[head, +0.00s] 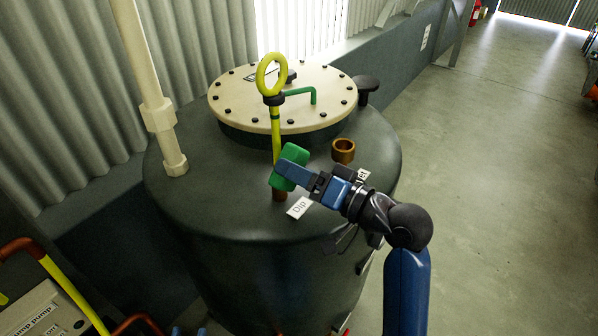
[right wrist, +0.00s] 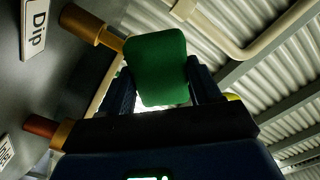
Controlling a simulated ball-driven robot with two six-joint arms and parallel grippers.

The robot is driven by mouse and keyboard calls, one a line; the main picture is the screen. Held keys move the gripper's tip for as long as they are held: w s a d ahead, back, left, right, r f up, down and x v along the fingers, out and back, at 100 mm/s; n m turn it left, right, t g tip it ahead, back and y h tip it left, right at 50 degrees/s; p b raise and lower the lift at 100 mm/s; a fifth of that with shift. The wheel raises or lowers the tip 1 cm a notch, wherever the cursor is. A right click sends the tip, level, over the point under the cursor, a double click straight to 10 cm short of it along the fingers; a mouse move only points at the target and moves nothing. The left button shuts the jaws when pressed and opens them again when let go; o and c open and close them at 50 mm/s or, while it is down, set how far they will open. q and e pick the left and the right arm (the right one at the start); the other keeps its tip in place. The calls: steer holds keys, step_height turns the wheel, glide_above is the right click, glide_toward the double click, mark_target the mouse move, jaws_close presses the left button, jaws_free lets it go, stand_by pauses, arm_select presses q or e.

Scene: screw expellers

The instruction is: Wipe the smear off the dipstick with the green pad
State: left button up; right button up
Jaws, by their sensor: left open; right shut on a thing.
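The yellow dipstick (head: 276,140) stands upright from a brown socket (head: 279,194) on the tank top, with a ring handle and a dark collar. My right gripper (head: 289,172) is shut on the green pad (head: 293,155), which also shows between the fingers in the right wrist view (right wrist: 157,68). The pad overlaps the lower shaft in the head view; I cannot tell whether they touch. No smear can be made out; the pad hides part of the lower shaft. My left gripper (head: 188,331) is open at the bottom edge, showing only blue tips.
The dark tank (head: 190,200) has a bolted cream lid (head: 240,105) with a green handle behind the dipstick. A brass fitting (head: 343,151) and a "Dip" label (head: 299,208) are close by. A white pipe (head: 150,95) rises at left. Floor at right is clear.

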mark_target(308, 152)
steer(key=shift+x, duration=1.1)
steer(key=shift+d, duration=0.1)
steer(key=shift+w+d, duration=1.2)
steer(key=shift+w, duration=0.3)
steer(key=shift+a+r+p, duration=0.1)
steer(key=shift+r+p, duration=0.9)
steer(key=shift+r, duration=0.15)
steer(key=shift+a, duration=0.1)
